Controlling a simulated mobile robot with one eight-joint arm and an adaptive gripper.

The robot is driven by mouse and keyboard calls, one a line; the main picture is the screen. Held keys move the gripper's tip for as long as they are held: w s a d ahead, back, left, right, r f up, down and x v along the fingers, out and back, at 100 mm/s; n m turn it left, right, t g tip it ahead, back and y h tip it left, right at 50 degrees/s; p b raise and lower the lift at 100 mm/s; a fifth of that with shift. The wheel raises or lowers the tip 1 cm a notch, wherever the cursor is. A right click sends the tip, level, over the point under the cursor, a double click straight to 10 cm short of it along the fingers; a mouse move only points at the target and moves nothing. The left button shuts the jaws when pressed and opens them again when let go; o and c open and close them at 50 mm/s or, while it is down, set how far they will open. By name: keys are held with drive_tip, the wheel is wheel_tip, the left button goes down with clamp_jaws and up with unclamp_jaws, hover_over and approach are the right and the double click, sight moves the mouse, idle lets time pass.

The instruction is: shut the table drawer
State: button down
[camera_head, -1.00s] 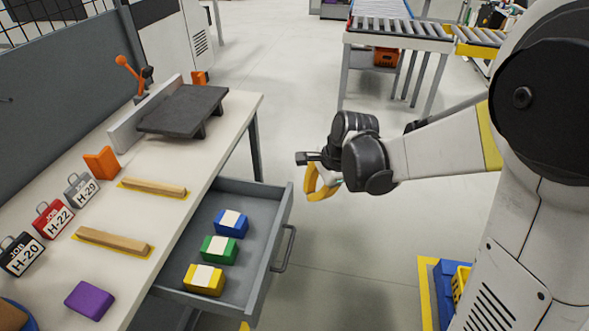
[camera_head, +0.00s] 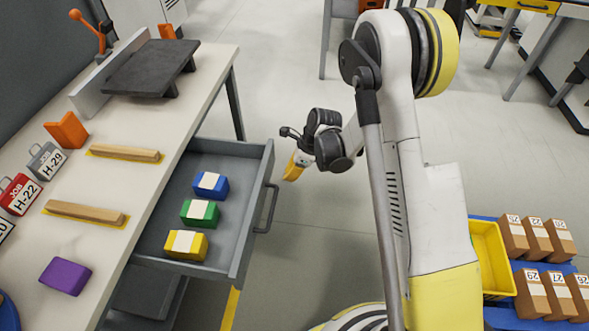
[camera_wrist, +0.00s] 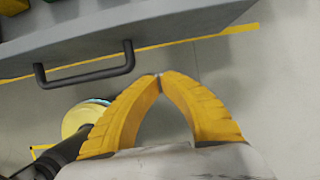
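The grey table drawer (camera_head: 241,235) stands pulled out from the workbench in the head view. Its dark bar handle (camera_head: 270,208) is on the front panel. Inside lie a blue block (camera_head: 210,185), a green block (camera_head: 199,213) and a yellow block (camera_head: 185,244), each with a pale top. My gripper (camera_head: 290,175) is just right of the drawer front, apart from it in the picture. In the wrist view the yellow fingertips (camera_wrist: 158,77) meet, with nothing between them. The drawer front (camera_wrist: 190,42) and handle (camera_wrist: 86,77) show ahead, the handle left of the fingertips.
The workbench top (camera_head: 150,185) carries wooden strips, a purple block (camera_head: 65,276), job tags and a dark plate (camera_head: 150,68). A yellow bin (camera_head: 490,258) and several cardboard boxes (camera_head: 535,295) stand at lower right. The floor right of the drawer is clear.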

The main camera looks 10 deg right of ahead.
drive_tip(key=shift+w+a+f+b, duration=0.2)
drive_tip(key=shift+w+a+f, duration=0.05)
drive_tip(key=shift+a, duration=0.45)
drive_tip(key=shift+w+a+f+b, duration=0.25)
drive_tip(key=shift+w+a, duration=0.05)
drive_tip(key=shift+a, duration=0.45)
drive_tip(key=shift+w+a+f+b, duration=0.2)
drive_tip(key=shift+w+a+f, duration=0.05)
drive_tip(key=shift+a, duration=0.45)
drive_tip(key=b, duration=0.2)
approach(197, 166)
drive_tip(key=s+f, duration=0.1)
drive_tip(key=s+a+f, duration=0.2)
drive_tip(key=f, duration=0.1)
drive_tip(key=shift+a+f, duration=0.1)
